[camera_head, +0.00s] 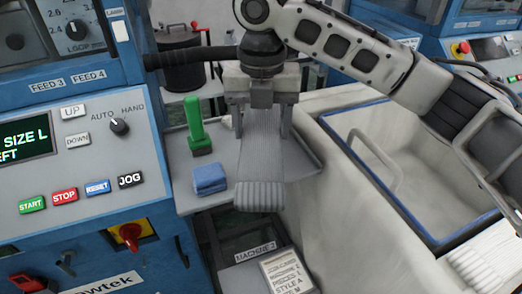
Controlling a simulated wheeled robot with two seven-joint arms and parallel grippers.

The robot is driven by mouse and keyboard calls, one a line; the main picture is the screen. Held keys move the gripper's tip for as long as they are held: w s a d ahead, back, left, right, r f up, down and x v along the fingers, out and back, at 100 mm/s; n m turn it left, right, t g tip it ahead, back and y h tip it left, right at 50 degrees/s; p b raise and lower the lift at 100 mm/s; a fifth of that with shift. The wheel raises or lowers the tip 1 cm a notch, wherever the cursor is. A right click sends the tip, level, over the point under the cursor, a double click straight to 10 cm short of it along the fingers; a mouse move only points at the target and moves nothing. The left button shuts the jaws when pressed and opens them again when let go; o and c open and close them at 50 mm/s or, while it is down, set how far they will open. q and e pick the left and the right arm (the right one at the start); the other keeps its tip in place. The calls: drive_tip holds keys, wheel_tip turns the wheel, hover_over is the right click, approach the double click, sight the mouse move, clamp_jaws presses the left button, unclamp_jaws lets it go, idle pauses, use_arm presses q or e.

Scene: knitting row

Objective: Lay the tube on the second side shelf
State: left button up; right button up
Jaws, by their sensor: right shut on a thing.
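The tube (262,155) is a pale grey knitted piece with a thicker ribbed end at the bottom. My right gripper (260,115) points down and is shut on the tube's upper end. The tube hangs from it in front of the grey side shelf (302,168), with the ribbed end overlapping the shelf's front edge in the picture. I cannot tell whether the tube touches the shelf. The tube hides the middle of the shelf. My left gripper is not in view.
A blue-grey control panel (85,160) stands at left. A white bin with a blue rim (365,172) is at right. A label reading MACHINE 2 (255,253) is below.

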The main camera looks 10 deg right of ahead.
wheel_tip(320, 180, down, 9)
drive_tip(key=shift+f, duration=0.15)
drive_tip(key=shift+f, duration=0.1)
idle(0.3)
drive_tip(key=o, duration=0.9)
drive_tip(key=shift+o, duration=0.2)
wheel_tip(320, 180, up, 12)
drive_tip(key=shift+r, duration=0.15)
